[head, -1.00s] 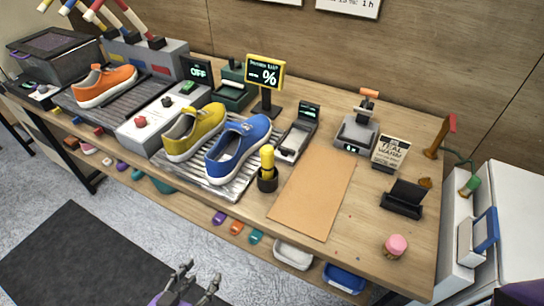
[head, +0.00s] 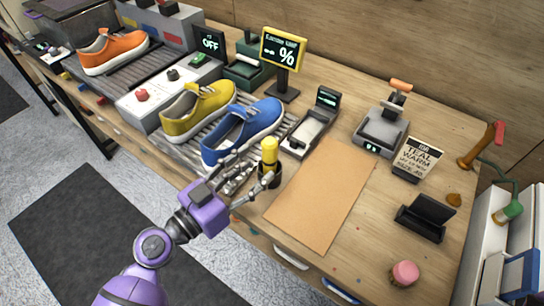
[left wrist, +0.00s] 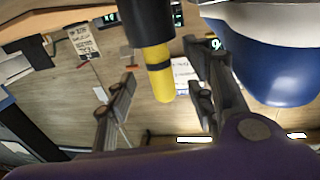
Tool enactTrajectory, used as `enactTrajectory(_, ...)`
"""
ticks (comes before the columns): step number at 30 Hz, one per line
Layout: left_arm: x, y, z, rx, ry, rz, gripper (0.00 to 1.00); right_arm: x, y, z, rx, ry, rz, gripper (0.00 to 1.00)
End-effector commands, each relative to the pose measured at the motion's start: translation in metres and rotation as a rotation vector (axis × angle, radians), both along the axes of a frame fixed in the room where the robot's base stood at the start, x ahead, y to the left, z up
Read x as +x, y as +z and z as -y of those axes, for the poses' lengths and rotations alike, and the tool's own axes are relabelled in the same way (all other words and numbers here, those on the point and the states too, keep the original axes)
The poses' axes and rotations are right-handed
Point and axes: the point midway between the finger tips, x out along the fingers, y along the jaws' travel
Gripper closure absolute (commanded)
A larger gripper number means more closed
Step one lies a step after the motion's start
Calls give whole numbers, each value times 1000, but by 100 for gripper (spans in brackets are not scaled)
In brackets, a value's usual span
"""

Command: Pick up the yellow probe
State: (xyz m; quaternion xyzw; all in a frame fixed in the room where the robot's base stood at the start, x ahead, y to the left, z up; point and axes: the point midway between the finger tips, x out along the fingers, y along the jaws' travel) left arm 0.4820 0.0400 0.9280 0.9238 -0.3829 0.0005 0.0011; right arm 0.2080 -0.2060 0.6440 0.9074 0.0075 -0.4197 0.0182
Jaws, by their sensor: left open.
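The yellow probe (head: 269,151) stands upright in a black holder (head: 270,179) on the table, just right of the blue sneaker (head: 245,128). In the left wrist view the probe (left wrist: 160,75) shows between my two fingers, its other end in the black holder (left wrist: 147,22). My left gripper (head: 257,166) is open, its fingers close to the probe and holder on the near left side. I cannot tell if a finger touches them. The gripper also shows in the left wrist view (left wrist: 172,68), with nothing clamped. My right gripper is out of view.
A tan mat (head: 322,195) lies clear to the right.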

Motion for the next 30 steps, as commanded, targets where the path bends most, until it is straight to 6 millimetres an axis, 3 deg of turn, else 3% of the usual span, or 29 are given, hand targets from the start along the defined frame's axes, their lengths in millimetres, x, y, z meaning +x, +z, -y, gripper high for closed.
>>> enactTrajectory(7,25,17,27,-4,0,10,51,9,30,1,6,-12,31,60)
enactTrajectory(12,37,9,39,-1,0,3,51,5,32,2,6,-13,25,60)
enactTrajectory(20,37,5,40,1,0,-2,51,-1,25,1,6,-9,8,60)
enactTrajectory(30,37,5,40,0,0,-1,96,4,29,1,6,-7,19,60)
